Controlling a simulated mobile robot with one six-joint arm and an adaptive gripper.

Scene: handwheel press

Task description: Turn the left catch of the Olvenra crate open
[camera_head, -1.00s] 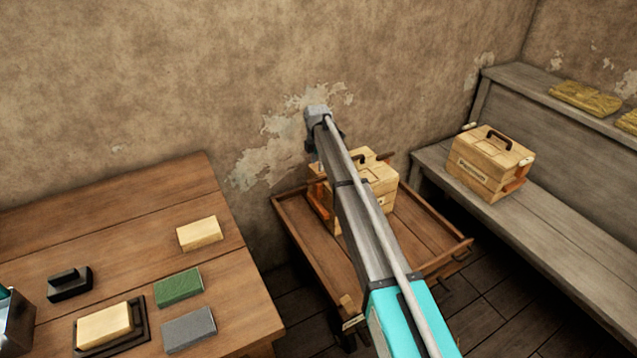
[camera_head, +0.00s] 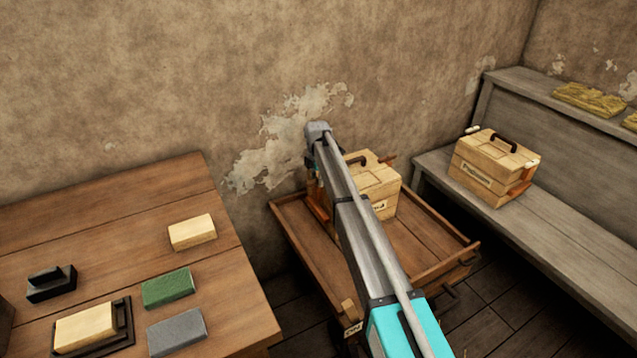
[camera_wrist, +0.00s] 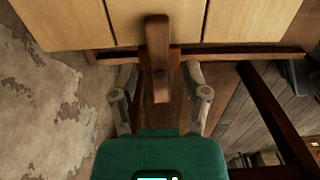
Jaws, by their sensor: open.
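A pale wooden crate (camera_head: 380,182) with a dark handle stands in the tray-topped cart, partly hidden behind my arm. Its label shows only in part, so I cannot read its name. In the wrist view the crate's plank side (camera_wrist: 80,22) fills the top. My gripper (camera_wrist: 160,76) is open, one finger on each side of the catch's lower part. I see gaps beside the catch; contact is not clear. In the head view my gripper is mostly hidden by my arm.
The cart's rim (camera_head: 425,282) surrounds the crate. A second, similar crate (camera_head: 492,170) sits on the grey bench (camera_head: 560,240) at right. A wooden table (camera_head: 120,215) at left holds several blocks. The peeling wall (camera_head: 290,130) is close behind the cart.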

